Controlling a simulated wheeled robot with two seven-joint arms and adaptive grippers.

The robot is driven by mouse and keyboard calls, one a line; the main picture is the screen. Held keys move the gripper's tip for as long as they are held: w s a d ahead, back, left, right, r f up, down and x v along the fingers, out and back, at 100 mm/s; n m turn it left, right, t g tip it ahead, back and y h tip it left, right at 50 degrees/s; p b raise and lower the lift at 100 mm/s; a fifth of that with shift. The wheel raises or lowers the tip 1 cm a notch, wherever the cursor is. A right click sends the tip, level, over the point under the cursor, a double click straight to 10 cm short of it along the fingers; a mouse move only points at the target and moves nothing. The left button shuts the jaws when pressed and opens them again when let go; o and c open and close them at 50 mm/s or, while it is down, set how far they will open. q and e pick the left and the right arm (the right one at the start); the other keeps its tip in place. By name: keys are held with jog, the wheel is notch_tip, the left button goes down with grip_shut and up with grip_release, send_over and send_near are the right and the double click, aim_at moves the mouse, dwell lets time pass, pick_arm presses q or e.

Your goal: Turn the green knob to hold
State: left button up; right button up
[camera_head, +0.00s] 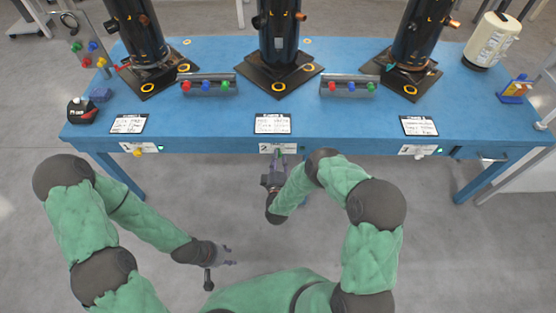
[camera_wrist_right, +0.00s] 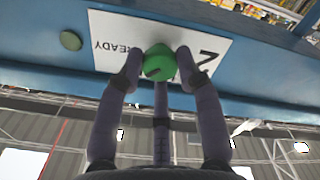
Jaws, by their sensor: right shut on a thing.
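The green knob (camera_wrist_right: 159,63) sits on a white panel (camera_wrist_right: 120,38) marked "READY" and "2" on the front edge of the blue table. In the head view the right gripper (camera_head: 279,156) is at the middle panel (camera_head: 266,148), and the knob is mostly hidden there. My left gripper (camera_head: 228,254) hangs low over the floor, away from the table; its fingers appear apart with nothing between them.
The blue table (camera_head: 200,135) holds three dark cylinders on black bases. Two racks of coloured knobs (camera_head: 208,86) stand between them. Panels with a yellow knob (camera_head: 138,152) and a white knob (camera_head: 419,154) are on the front edge left and right. Floor before the table is clear.

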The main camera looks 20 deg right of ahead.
jog(key=n, duration=0.6)
jog(key=n+b, duration=0.1)
jog(key=n, duration=0.2)
jog(key=shift+w+a+r, duration=0.1)
jog(key=shift+w+a, duration=0.1)
jog(key=shift+a, duration=0.1)
dwell(0.4)
jog(key=o, duration=1.1)
jog(key=shift+a, duration=0.1)
jog(key=shift+o, duration=0.2)
jog(key=shift+s, duration=0.15)
